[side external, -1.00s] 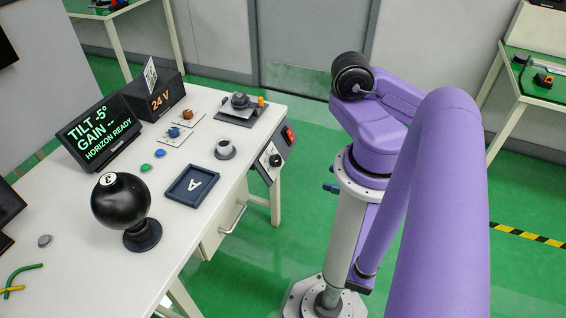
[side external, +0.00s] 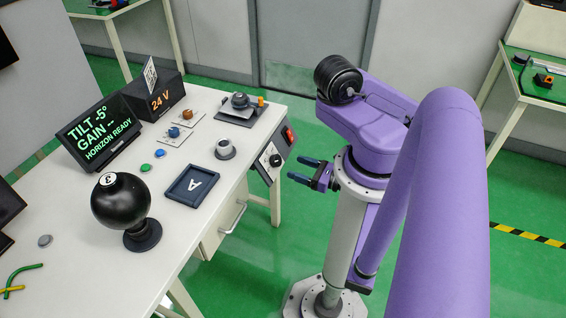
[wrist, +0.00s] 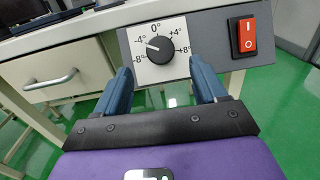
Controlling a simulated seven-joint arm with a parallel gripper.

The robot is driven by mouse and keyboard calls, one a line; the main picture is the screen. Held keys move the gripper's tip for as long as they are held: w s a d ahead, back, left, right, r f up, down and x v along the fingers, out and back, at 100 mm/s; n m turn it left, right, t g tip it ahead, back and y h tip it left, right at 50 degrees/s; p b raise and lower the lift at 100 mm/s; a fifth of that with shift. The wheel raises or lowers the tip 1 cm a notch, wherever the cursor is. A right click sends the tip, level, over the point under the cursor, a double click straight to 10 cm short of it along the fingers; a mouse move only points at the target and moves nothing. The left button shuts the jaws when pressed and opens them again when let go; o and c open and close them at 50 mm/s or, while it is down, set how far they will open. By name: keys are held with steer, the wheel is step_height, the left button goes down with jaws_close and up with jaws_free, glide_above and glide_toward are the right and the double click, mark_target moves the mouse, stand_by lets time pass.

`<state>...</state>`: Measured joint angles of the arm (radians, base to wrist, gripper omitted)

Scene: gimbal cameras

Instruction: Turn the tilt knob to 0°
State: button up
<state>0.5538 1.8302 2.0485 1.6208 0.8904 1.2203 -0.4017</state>
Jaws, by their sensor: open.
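The tilt knob (wrist: 160,48) is a round black knob on a white dial plate marked from -8° to +8°. Its pointer line points up and left, close to the -4° mark. In the side view the knob (side external: 275,160) sits on the panel at the table's right end. The display (side external: 98,131) reads TILT -5°, GAIN -- and HORIZON READY. My gripper (side external: 297,169) is open and empty, to the right of the panel and apart from it. In the wrist view its two blue fingers (wrist: 162,66) stand left and right below the knob, which appears between and beyond them.
A red rocker switch (wrist: 243,36) is just right of the dial on the same panel. A drawer handle (wrist: 49,80) is at left. On the table are a black ball on a stand (side external: 120,201), a tray marked A (side external: 174,196) and a grey knob (side external: 225,149).

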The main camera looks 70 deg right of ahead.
mark_target(278, 161)
steer(key=shift+w+d, duration=0.15)
steer(key=shift+w, duration=3.05)
steer(key=c, duration=1.1)
